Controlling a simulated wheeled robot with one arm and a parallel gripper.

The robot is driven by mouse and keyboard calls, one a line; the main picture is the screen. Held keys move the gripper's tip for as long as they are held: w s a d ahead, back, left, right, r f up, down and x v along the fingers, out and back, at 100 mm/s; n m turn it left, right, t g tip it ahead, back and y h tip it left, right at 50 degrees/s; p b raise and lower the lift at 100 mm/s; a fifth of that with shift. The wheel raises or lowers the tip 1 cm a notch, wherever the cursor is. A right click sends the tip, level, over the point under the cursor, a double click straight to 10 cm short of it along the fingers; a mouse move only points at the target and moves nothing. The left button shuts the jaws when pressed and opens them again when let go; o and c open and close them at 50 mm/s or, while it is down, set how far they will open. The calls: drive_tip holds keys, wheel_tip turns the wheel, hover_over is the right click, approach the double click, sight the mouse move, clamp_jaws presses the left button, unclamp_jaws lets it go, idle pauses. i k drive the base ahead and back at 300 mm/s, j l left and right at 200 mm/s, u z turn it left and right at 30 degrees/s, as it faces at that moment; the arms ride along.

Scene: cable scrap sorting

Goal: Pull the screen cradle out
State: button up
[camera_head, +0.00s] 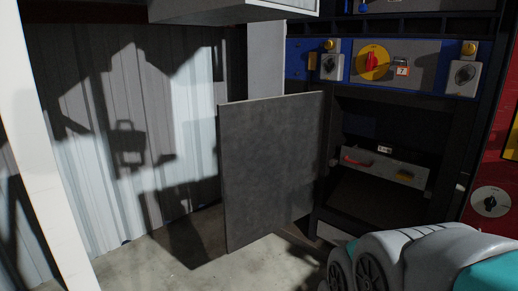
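A grey drawer-like unit, which looks like the screen cradle (385,168), sits inside the dark cabinet (335,205) on the right. Its front carries a red handle (354,161) on the left, a small white label near the middle and a yellow part on the right. It appears to be in its bay; how far it extends is hard to tell in the shadow. A grey door panel (268,170) stands swung open at the cabinet's left. My white and teal arm fills the lower right corner. My gripper's fingers are not in view.
Above the opening is a blue panel with a red rotary switch (371,62) on a yellow disc and a grey switch box on each side. A red panel with a dial (490,202) stands at right. The concrete floor (150,265) before the corrugated wall is clear.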

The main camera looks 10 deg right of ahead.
sight(381, 167)
drive_tip(key=i+l, duration=0.1)
drive_tip(key=i, duration=1.2)
